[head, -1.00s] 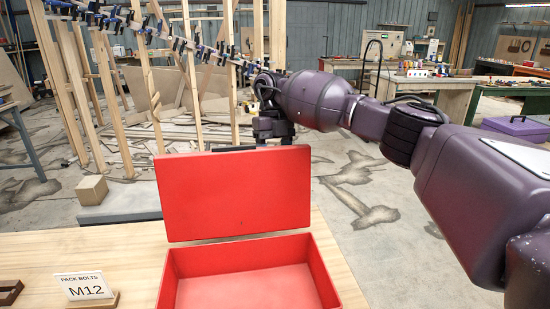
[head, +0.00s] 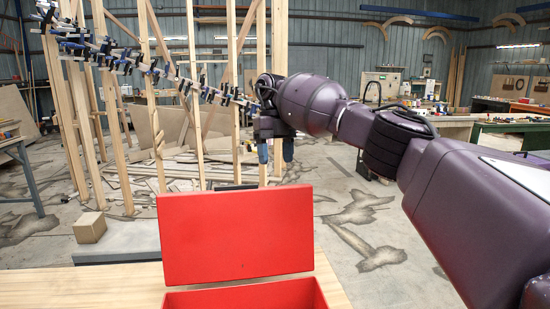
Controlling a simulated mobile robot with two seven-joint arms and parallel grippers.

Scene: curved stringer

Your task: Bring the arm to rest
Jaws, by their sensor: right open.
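My right arm reaches in from the right edge of the head view, stretched forward. Its gripper (head: 276,151) hangs with the fingers pointing down, above and behind the open lid of the red box. The two fingers are apart, with nothing visible between them. The gripper touches neither the box nor the wooden frame. My left gripper is not in view.
A red box (head: 245,299) with its lid (head: 236,236) raised stands on a wooden table (head: 85,288). Behind are upright timber posts (head: 194,90) with a curved row of clamps (head: 160,75). A cardboard block (head: 89,227) sits at left.

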